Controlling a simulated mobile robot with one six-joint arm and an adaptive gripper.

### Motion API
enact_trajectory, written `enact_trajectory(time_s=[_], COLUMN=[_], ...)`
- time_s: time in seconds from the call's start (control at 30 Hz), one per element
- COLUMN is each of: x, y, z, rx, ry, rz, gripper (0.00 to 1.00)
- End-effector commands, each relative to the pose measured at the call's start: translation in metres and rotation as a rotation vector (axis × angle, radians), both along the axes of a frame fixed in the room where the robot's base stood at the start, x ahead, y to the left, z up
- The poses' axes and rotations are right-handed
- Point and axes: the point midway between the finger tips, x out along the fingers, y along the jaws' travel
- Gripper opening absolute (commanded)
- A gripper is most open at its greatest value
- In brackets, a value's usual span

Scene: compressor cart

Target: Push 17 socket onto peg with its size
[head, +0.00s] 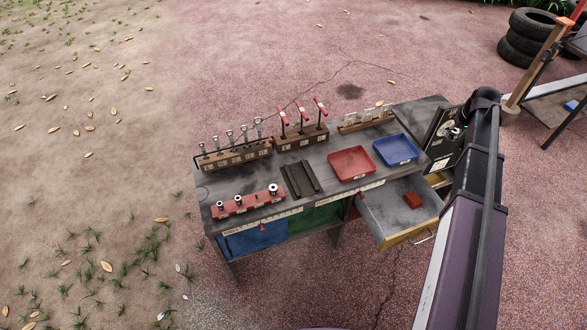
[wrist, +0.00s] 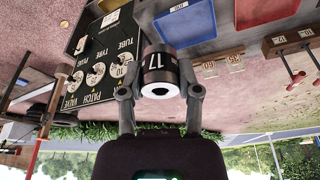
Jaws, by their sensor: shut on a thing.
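A dark and silver socket marked 17 (wrist: 160,72) is held between the two fingers of my gripper (wrist: 160,92) in the wrist view. Its open round end faces the camera. In the head view my arm comes in from the lower right, and I cannot make out the gripper or socket there. A red rail (head: 247,201) lies at the front left of the cart top. It carries several silver round pieces and small labels too small to read. The held socket is well away from this rail, off the cart's right side.
The cart top (head: 325,183) holds a red tray (head: 352,163), a blue tray (head: 396,150), wooden racks (head: 236,158) with upright tools and a dark slotted block (head: 299,180). An open drawer (head: 395,212) sticks out in front. A black labelled panel (wrist: 100,65) stands near the gripper.

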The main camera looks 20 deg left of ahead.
Motion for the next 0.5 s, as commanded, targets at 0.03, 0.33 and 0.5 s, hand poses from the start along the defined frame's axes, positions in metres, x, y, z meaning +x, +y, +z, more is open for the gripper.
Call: enact_trajectory(time_s=[0.03,0.33,0.5], x=[0.000,0.000,0.000], y=[0.000,0.000,0.000], z=[0.017,0.054,0.063], rx=[0.000,0.000,0.000], ry=[0.000,0.000,0.000], rz=[0.000,0.000,0.000], gripper=[0.00,0.00,0.00])
